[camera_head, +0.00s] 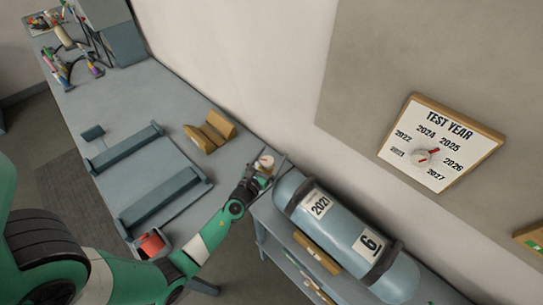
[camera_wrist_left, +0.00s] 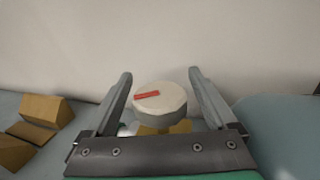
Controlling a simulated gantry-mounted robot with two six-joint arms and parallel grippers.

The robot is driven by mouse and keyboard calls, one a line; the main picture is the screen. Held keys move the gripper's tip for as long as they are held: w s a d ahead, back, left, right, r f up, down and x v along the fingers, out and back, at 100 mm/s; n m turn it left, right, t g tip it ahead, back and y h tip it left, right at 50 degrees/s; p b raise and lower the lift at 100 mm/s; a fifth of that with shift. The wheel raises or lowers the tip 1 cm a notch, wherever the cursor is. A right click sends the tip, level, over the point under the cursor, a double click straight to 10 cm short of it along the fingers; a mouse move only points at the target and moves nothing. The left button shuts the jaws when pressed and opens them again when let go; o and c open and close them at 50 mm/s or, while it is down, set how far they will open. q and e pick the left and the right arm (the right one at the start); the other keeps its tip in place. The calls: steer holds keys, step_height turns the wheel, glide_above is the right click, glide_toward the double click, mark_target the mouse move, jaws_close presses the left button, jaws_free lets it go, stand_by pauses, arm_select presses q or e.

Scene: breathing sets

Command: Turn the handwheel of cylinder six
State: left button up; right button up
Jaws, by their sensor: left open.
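Cylinder six (camera_head: 345,232) is a blue-grey tank lying on a stand along the wall, with labels "2021" and "6". Its handwheel (camera_head: 265,162) is a pale round knob at the cylinder's upper left end. In the left wrist view the handwheel (camera_wrist_left: 160,98) has a white face with a red mark, tilted slightly up to the right. My left gripper (camera_head: 267,170) is open at the handwheel. In the left wrist view its two fingers (camera_wrist_left: 160,100) stand on either side of the knob, with visible gaps. My right gripper is not in view.
A wall dial (camera_head: 441,143) marked "TEST YEAR" hangs at the right. The grey bench (camera_head: 125,105) holds a wooden block (camera_head: 210,132), two grey rails (camera_head: 160,200) and a red object (camera_head: 151,243). Breathing gear (camera_head: 70,45) lies at the far left. The wall is close behind the handwheel.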

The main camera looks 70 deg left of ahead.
arm_select(q)
steer(key=c, duration=1.4)
steer(key=shift+o, duration=0.2)
steer(key=shift+f+m+t+h+b, duration=0.15)
steer(key=shift+m+t+h+b, duration=0.2)
steer(key=shift+b, duration=0.2)
steer(key=shift+d+f+m+t+h+b, duration=0.1)
steer(key=shift+d+m+t+h+b, duration=0.1)
steer(key=shift+m+t+h+b, duration=0.6)
steer(key=shift+w+d+r+m+t+h+b, duration=0.1)
steer(key=shift+d+m+t+h+b, duration=0.1)
steer(key=shift+m+h+b, duration=0.65)
steer(key=shift+w+d+r+m+t+h+b, duration=0.2)
steer(key=shift+m+h, duration=0.25)
steer(key=shift+h, duration=0.95)
steer(key=shift+s+d+f+m+t+h+b, duration=0.2)
steer(key=shift+m+h+b, duration=0.35)
steer(key=shift+h, duration=0.55)
steer(key=shift+w+r, duration=0.1)
steer(key=shift+w, duration=0.05)
steer(key=o, duration=1.4)
steer(key=shift+c, duration=0.2)
